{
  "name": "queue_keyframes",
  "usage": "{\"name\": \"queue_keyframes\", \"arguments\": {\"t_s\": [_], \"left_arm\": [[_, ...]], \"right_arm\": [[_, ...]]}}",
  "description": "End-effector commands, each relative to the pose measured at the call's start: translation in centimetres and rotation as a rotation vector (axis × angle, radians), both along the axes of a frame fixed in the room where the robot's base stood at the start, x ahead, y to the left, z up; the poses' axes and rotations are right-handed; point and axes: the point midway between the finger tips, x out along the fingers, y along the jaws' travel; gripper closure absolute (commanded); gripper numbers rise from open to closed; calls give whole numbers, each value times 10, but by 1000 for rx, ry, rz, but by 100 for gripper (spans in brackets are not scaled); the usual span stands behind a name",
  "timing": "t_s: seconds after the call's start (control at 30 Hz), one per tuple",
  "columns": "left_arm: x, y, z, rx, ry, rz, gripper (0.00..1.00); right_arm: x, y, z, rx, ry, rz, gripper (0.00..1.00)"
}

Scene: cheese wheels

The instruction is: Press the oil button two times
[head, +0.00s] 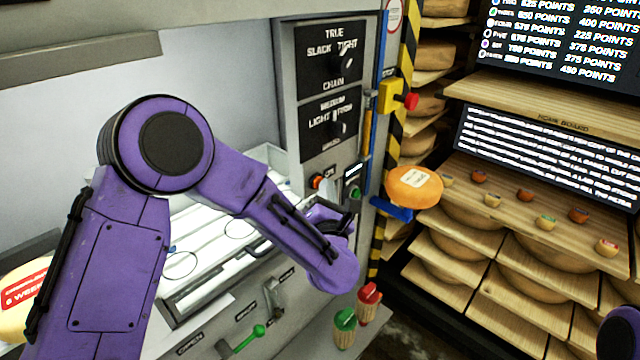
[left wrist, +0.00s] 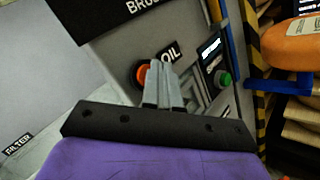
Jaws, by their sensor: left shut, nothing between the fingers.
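The oil button is a round orange-red button on the grey machine panel (head: 300,160). It shows in the head view (head: 317,182) above my left gripper, and in the left wrist view (left wrist: 141,77) beside the "OIL" label (left wrist: 171,54). My left gripper (head: 338,212) is shut and empty. In the left wrist view its closed grey fingers (left wrist: 161,72) point at the panel just right of the oil button and cover part of its right edge. I cannot tell whether they touch it.
A green button (head: 355,193) sits to the right on the panel. Two dials (head: 340,62) are above. A red button on a yellow box (head: 408,101) and an orange cheese wheel (head: 413,187) are further right. Shelves with cheese wheels (head: 540,240) fill the right side.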

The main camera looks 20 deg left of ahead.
Motion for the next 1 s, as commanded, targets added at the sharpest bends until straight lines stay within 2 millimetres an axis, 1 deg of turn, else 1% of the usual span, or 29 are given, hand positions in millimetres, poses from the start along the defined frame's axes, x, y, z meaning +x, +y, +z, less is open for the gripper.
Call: {"name": "queue_keyframes", "arguments": {"t_s": [0.37, 0.7, 1.0], "left_arm": [[0, 1, 0, 0, -1, 1, 100], [-5, -14, -1, 0, -2, 0, 100], [-6, -16, 0, 0, -1, -1, 100]], "right_arm": [[0, 0, -1, 0, 0, 0, 57], [0, 0, -7, 0, 0, 0, 57], [0, 0, -7, 0, 0, 0, 57]]}}
